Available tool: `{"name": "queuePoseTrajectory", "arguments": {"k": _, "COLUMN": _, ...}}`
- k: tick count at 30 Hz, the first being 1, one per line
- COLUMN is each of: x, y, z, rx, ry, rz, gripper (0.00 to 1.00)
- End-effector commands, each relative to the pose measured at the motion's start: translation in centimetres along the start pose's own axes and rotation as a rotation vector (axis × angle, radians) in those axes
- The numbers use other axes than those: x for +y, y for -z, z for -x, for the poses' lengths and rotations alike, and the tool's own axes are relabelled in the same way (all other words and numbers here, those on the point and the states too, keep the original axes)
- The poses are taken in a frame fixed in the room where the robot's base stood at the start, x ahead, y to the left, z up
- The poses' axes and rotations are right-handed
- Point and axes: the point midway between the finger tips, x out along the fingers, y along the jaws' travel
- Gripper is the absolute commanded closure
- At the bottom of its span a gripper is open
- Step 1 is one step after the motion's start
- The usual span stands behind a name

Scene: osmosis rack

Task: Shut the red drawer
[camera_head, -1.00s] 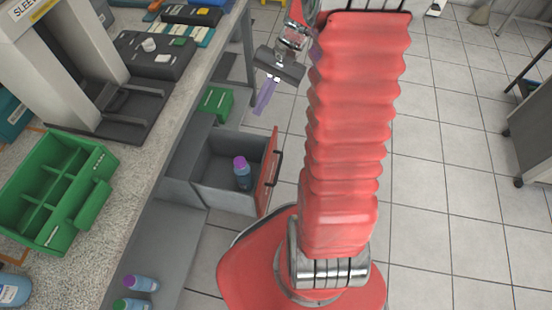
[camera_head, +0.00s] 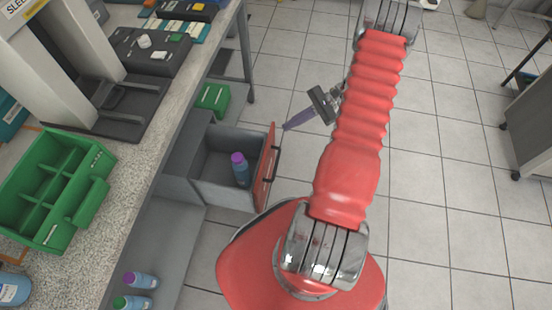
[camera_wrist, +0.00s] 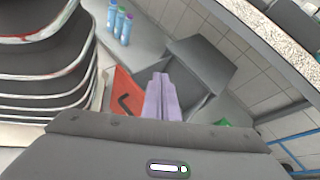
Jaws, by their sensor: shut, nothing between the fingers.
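The red drawer (camera_head: 268,170) stands pulled out from the grey unit under the bench, its red front facing right with a dark handle. A blue bottle with a purple cap (camera_head: 241,172) stands inside it. My gripper (camera_head: 286,127) is shut and empty, its purple fingers pointing left at the far upper edge of the drawer front; I cannot tell whether they touch it. In the wrist view the shut fingers (camera_wrist: 161,80) point at the drawer, with the red front (camera_wrist: 127,95) and its dark handle just left of them.
The bench (camera_head: 150,170) carries a green divided tray (camera_head: 55,190) and dark devices. A green box (camera_head: 213,98) sits beyond the drawer. The tiled floor to the right is clear up to a grey cabinet (camera_head: 532,130).

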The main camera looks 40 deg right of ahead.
Motion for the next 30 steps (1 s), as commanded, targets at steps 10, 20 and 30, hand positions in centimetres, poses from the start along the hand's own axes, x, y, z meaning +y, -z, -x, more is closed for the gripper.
{"name": "queuePoseTrajectory", "arguments": {"k": 10, "x": 4.5, "y": 7.4, "z": -0.5, "rx": -0.136, "ry": 0.209, "rz": -0.169, "gripper": 1.00}}
{"name": "queuePoseTrajectory", "arguments": {"k": 20, "x": 9.3, "y": 13.4, "z": -2.0, "rx": -0.262, "ry": 0.420, "rz": -0.305, "gripper": 1.00}}
{"name": "queuePoseTrajectory", "arguments": {"k": 30, "x": 13.3, "y": 17.2, "z": -3.9, "rx": -0.357, "ry": 0.593, "rz": -0.396, "gripper": 1.00}}
